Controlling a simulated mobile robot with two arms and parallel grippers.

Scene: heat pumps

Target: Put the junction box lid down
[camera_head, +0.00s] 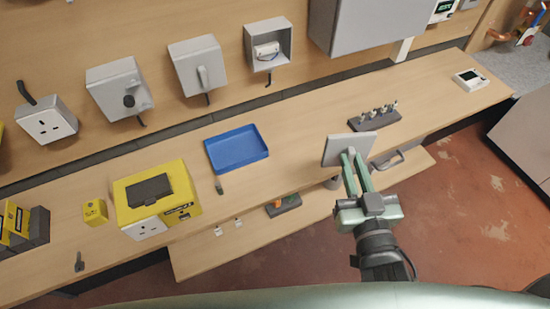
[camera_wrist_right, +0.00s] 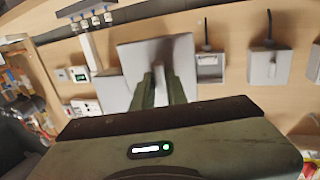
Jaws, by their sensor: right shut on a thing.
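The junction box lid (camera_head: 336,150) is a flat grey square plate. My right gripper (camera_head: 352,158) is shut on it and holds it at the front edge of the workbench (camera_head: 300,120); I cannot tell whether the lid touches the bench. In the right wrist view the lid (camera_wrist_right: 133,55) stands between and beyond the two green fingers (camera_wrist_right: 160,85). An open grey junction box (camera_head: 284,36) with a white part inside is mounted on the wall; it also shows in the right wrist view (camera_wrist_right: 210,75). My left gripper is not in view.
A blue tray (camera_head: 237,149) lies mid-bench, left of the lid. A dark rack with several small upright parts (camera_head: 374,117) stands behind the lid. A yellow tester (camera_head: 155,197) sits further left. Bare bench lies between tray and lid. A lower shelf (camera_head: 200,263) runs in front.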

